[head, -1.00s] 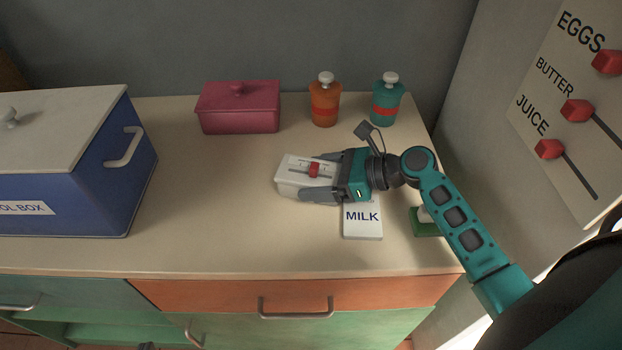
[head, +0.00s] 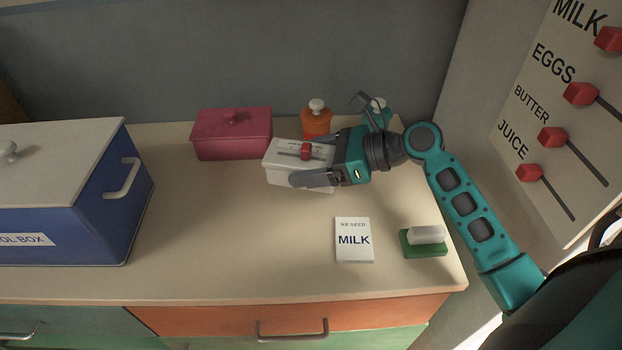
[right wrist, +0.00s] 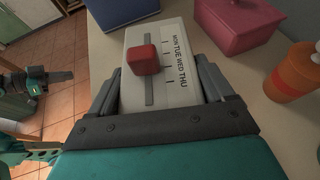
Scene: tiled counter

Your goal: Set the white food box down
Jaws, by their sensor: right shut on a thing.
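The white food box (head: 283,177) has a lid with a red slider and a slot. It also shows in the right wrist view (right wrist: 133,92), with day names printed beside the slot. My right gripper (head: 312,166) is shut on the box, with a finger along each side. The box is over the back middle of the counter (head: 230,235); I cannot tell whether its underside touches the surface.
A pink lidded box (head: 232,138) stands just behind and left. An orange jar (head: 316,122) and a partly hidden teal jar (head: 377,110) stand behind. A MILK card (head: 354,240) and green-and-white block (head: 424,243) lie in front. A blue tool box (head: 90,210) fills the left.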

